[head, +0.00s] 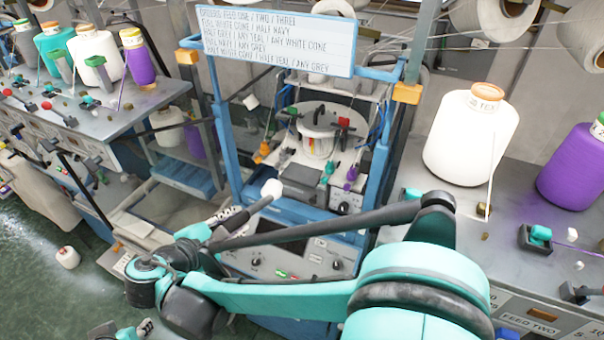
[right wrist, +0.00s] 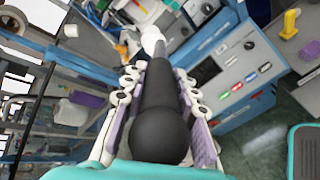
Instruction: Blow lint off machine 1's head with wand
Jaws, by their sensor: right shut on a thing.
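My right gripper (head: 205,235) is shut on the wand (head: 240,213), a dark rod with a white tip. The tip points up and right toward the middle machine's round white head (head: 320,125), short of it and apart from it. In the right wrist view the wand's black body (right wrist: 162,105) lies between the fingers, its white tip (right wrist: 152,40) far out over the machine. No number shows on this machine. Lint on the head is too small to make out. A teal and grey part at the bottom left edge looks like my left gripper (head: 130,332), mostly cut off.
A sign (head: 277,40) hangs from the blue frame (head: 222,130) around the machine. A white cone (head: 470,138) and a purple cone (head: 575,170) stand on the right table. More cones stand at left. A small white cone (head: 67,257) is on the green floor.

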